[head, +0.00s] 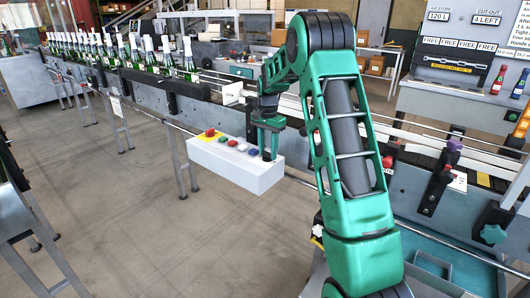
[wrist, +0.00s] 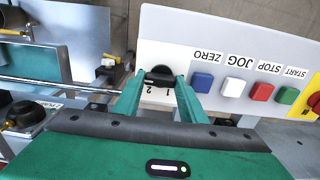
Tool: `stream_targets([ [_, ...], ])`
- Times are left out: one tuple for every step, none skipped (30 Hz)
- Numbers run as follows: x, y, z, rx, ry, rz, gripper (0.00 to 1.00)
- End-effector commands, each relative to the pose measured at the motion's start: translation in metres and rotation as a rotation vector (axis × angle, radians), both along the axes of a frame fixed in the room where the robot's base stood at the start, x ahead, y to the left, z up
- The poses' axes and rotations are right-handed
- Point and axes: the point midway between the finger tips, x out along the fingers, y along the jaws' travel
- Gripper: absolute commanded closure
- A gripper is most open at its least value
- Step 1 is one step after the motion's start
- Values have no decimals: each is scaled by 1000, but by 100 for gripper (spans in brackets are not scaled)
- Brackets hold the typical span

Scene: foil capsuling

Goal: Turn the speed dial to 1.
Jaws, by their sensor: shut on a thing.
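The speed dial (wrist: 158,76) is a black knob on a white plate at the end of the control box, seen in the wrist view. Two green fingers of my gripper (wrist: 160,82) stand on either side of it, shut on it. The printed marks 1 and 2 show just below the dial, between the fingers. The knob's bar lies roughly across the picture; which mark it points to I cannot tell. In the head view my gripper (head: 268,150) reaches down onto the right end of the white control box (head: 238,176), and the dial is mostly hidden.
Beside the dial are a blue ZERO button (wrist: 202,82), a white JOG button (wrist: 232,87), a red STOP button (wrist: 262,92) and a green START button (wrist: 288,95). A conveyor with foil-topped bottles (head: 165,55) runs behind the box. Open floor lies in front.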

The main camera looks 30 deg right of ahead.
Motion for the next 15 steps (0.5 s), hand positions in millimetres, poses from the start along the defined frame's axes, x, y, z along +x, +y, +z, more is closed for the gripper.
stream_targets([
  [1, 3, 0, 3, -2, 11, 85],
  [1, 2, 0, 3, -2, 15, 85],
  [2, 2, 0, 3, -2, 23, 85],
  [2, 2, 1, 3, -2, 30, 85],
  [2, 2, 1, 3, -2, 40, 85],
  [2, 2, 1, 3, -2, 54, 85],
  [2, 2, 1, 3, -2, 67, 85],
  [2, 2, 1, 3, -3, 82, 85],
  [2, 1, 1, 3, -3, 104, 85],
  [2, 1, 1, 3, -3, 123, 85],
  [2, 1, 1, 3, -3, 144, 85],
  [2, 1, 1, 3, -3, 173, 85],
  [2, 1, 1, 3, -3, 196, 85],
  [2, 1, 1, 3, -3, 222, 85],
  [2, 1, 1, 3, -3, 256, 85],
])
